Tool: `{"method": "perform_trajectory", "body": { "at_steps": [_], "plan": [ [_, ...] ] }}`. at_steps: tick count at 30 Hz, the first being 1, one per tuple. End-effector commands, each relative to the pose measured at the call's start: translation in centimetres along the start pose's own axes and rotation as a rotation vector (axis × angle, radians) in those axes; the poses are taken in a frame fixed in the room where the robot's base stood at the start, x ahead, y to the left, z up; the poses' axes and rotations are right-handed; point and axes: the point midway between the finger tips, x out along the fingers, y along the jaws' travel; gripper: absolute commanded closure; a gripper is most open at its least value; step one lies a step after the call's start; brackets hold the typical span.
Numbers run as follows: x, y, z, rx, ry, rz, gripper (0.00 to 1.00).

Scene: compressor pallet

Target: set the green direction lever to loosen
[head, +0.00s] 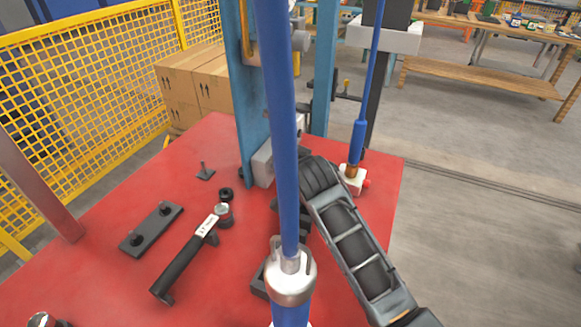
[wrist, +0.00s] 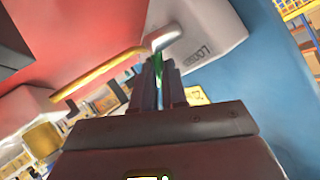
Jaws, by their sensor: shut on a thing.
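The green direction lever (wrist: 158,68) shows as a thin green strip between the fingers of my gripper (wrist: 158,76) in the wrist view. The fingers are shut on it. Beside it is a pale grey housing (wrist: 205,30) with a dark printed word that seems to read "LOOSE…"; its end is hard to read. A rounded grey end piece (wrist: 163,37) with a yellow bar lies just beyond the fingertips. In the head view the lever is hidden. My arm reaches in from the lower right toward the blue column (head: 250,90), and its fingers cannot be made out.
A thick blue tube (head: 278,110) stands close in front. On the red tabletop (head: 105,270) lie a black-handled tool (head: 180,268), a black plate with two bolts (head: 150,232) and small dark parts. A thinner blue tube (head: 358,140) stands right. Cardboard boxes (head: 190,85) and yellow fencing (head: 90,75) are behind.

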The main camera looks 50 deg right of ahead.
Motion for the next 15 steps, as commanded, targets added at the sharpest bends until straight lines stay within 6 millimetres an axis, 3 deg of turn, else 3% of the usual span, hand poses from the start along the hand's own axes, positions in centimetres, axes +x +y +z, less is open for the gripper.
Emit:
{"method": "perform_trajectory", "body": {
  "at_steps": [15],
  "plan": [
    [-0.39, -0.12, 0.32, -0.079, 0.12, -0.016, 1.0]
  ]
}}
